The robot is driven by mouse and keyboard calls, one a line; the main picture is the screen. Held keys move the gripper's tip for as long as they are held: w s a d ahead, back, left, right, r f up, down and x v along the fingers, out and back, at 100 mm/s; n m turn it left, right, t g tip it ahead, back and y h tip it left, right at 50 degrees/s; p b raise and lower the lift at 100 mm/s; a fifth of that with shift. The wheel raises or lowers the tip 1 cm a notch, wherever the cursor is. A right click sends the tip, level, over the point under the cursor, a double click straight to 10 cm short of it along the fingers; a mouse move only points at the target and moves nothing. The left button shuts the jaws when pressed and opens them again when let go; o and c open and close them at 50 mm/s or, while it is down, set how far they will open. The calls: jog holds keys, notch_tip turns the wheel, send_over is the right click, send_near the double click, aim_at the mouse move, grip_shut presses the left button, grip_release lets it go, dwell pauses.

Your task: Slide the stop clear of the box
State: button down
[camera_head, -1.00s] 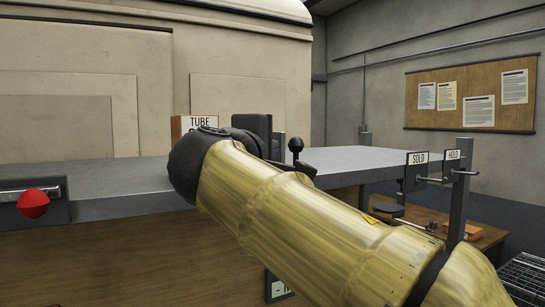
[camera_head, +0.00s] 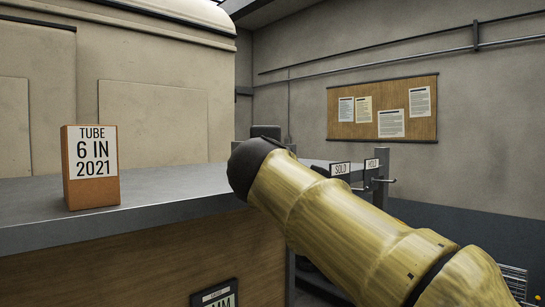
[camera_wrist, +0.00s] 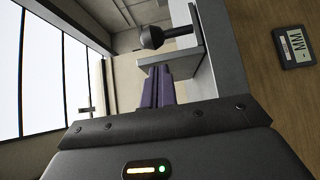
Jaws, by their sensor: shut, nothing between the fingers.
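A brown box (camera_head: 92,190) with a white label reading "TUBE 6 IN 2021" stands upright on the grey bench top at the left of the head view. The wrist view shows a black knob (camera_wrist: 151,37) on a short stem beside a grey angled plate (camera_wrist: 185,54), which looks like the stop. My gripper (camera_wrist: 158,72) shows there as two purple fingers, shut and empty. Its fingertips are close to the plate; I cannot tell if they touch. In the head view my yellow arm hides the stop, and the gripper's fingers are not visible.
The grey bench top (camera_head: 160,190) is clear between the box and my arm. Signs reading "SOLD" (camera_head: 340,168) and "HOLD" (camera_head: 372,164) stand beyond my arm. A dark label plate (camera_wrist: 295,46) is on the wooden bench front.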

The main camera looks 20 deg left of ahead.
jog(key=shift+w+d, duration=0.25)
jog(key=shift+w, duration=0.25)
jog(key=a+b+v, duration=0.1)
jog(key=b+v, duration=0.1)
jog(key=v, duration=0.4)
jog(key=a+b+v, duration=0.1)
jog(key=b+v, duration=0.2)
jog(key=v, duration=0.3)
jog(key=shift+s+a, duration=0.3)
jog(key=shift+s, duration=0.35)
